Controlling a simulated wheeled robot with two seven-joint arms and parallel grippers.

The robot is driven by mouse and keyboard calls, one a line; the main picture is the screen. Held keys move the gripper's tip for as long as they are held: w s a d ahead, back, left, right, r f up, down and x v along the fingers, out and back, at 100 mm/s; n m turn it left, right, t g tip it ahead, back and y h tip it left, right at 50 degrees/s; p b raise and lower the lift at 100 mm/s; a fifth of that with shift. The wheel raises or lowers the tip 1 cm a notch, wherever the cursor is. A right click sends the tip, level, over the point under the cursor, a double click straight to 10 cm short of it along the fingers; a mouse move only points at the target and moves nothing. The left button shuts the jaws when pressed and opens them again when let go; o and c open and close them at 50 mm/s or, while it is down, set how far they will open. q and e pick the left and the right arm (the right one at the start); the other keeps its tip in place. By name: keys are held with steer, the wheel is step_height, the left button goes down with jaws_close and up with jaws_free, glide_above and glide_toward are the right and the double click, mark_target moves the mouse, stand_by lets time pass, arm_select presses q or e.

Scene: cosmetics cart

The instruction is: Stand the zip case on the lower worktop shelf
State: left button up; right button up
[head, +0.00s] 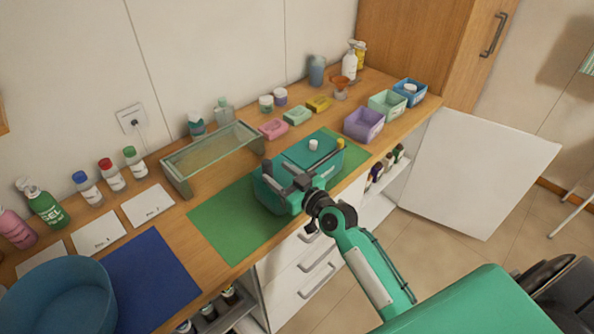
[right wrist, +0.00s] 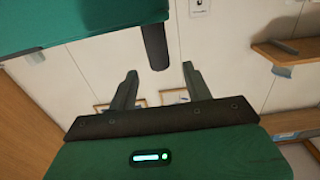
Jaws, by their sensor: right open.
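A teal body (right wrist: 75,25) fills the upper left there, with a dark bar hanging beside the fingers. I cannot tell contact. My left gripper is not in view.
A glass-topped stand (head: 212,152) is left of the case. Bottles and a blue bowl (head: 62,298) are further left. Soap dishes and a purple bin (head: 363,124) are to the right. Open shelves (head: 383,188) with small bottles lie under the worktop. A white panel (head: 480,170) stands right.

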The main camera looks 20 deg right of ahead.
mark_target(271, 167)
steer(key=shift+w+a+r, duration=0.1)
steer(key=shift+w+a, duration=0.05)
steer(key=shift+w, duration=0.3)
steer(key=p+x, duration=0.2)
steer(key=x, duration=0.2)
steer(key=shift+w, duration=0.25)
steer(key=shift+c, duration=0.4)
jaws_close()
